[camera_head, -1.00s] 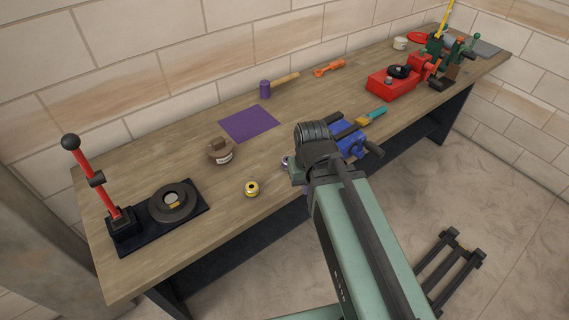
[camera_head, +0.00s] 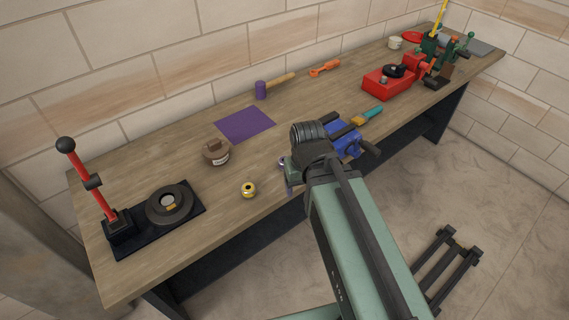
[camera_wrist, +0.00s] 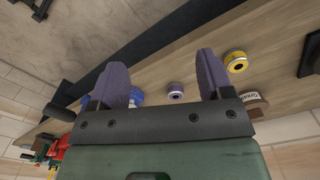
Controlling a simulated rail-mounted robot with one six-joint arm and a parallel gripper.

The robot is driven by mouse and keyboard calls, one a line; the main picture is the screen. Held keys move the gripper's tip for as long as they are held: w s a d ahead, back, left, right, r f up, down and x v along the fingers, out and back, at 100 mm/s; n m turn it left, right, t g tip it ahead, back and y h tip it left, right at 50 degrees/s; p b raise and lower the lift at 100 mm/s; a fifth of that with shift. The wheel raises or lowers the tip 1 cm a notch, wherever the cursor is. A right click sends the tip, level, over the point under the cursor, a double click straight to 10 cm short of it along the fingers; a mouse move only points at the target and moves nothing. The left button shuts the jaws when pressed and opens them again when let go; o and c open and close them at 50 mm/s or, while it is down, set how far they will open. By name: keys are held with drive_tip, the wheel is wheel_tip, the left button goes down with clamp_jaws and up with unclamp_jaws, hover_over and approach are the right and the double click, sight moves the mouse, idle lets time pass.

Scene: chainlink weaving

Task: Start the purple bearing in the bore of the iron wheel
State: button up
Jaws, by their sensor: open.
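The iron wheel (camera_head: 153,206) is a dark disc lying flat on the black base of the red-handled press at the left end of the bench; its centre shows a light and yellowish spot. The purple bearing (camera_wrist: 175,92) is a small ring with a pale centre on the bench, seen between my fingers in the wrist view. In the head view only a bit of it (camera_head: 282,161) shows beside my wrist. My gripper (camera_wrist: 162,65) is open and empty, its two purple fingers wide apart, near the bench's front edge.
A yellow bearing (camera_head: 249,190) and a brown labelled pot (camera_head: 216,152) stand left of my gripper. A blue vise (camera_head: 346,141) is close on its right. A purple mat (camera_head: 244,125) and a mallet (camera_head: 262,91) lie behind. Bare bench lies between the press and the yellow bearing.

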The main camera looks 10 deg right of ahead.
drive_tip(key=w+f+m+b, duration=0.1)
drive_tip(key=w+m, duration=0.3)
drive_tip(key=w, duration=1.8)
drive_tip(key=shift+m, duration=0.5)
drive_tip(key=f+b, duration=0.3)
drive_tip(key=s+f+b, duration=0.1)
drive_tip(key=f+b, duration=0.7)
drive_tip(key=shift+s+a+f, duration=0.15)
drive_tip(key=shift+s+a, duration=0.05)
drive_tip(key=shift+s, duration=0.1)
drive_tip(key=shift+r, duration=0.25)
drive_tip(key=c, duration=1)
drive_tip(key=shift+c, duration=0.2)
